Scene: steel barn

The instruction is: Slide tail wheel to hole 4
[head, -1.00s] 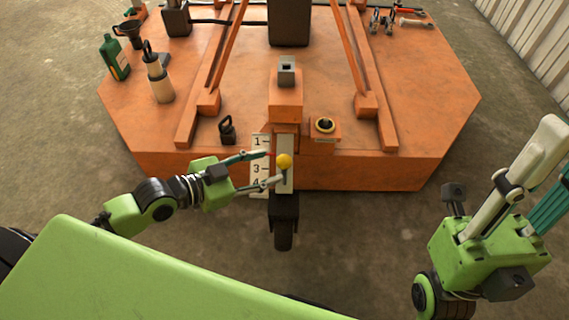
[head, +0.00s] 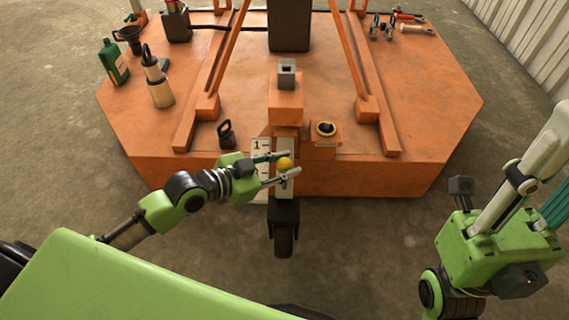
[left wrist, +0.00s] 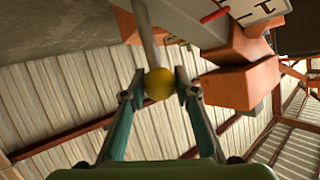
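The tail wheel (head: 284,240) hangs below its dark fork at the front of the orange deck. A yellow ball knob (head: 285,163) sits in front of the light upright strip above the wheel. The white number plate (head: 260,144) shows a 1; its lower numbers are hidden behind my left gripper. My left gripper (head: 281,167) is open with its fingers on either side of the knob. In the left wrist view the knob (left wrist: 159,84) lies between the fingertips, with a small gap at the right finger. My right gripper is at the right, its fingertips unclear.
The orange deck (head: 420,120) carries a green bottle (head: 112,62), a grey-and-white canister (head: 157,82), a small black padlock-shaped item (head: 226,134) and an orange block with a round socket (head: 325,130). Tools lie at the back right. Floor in front is clear.

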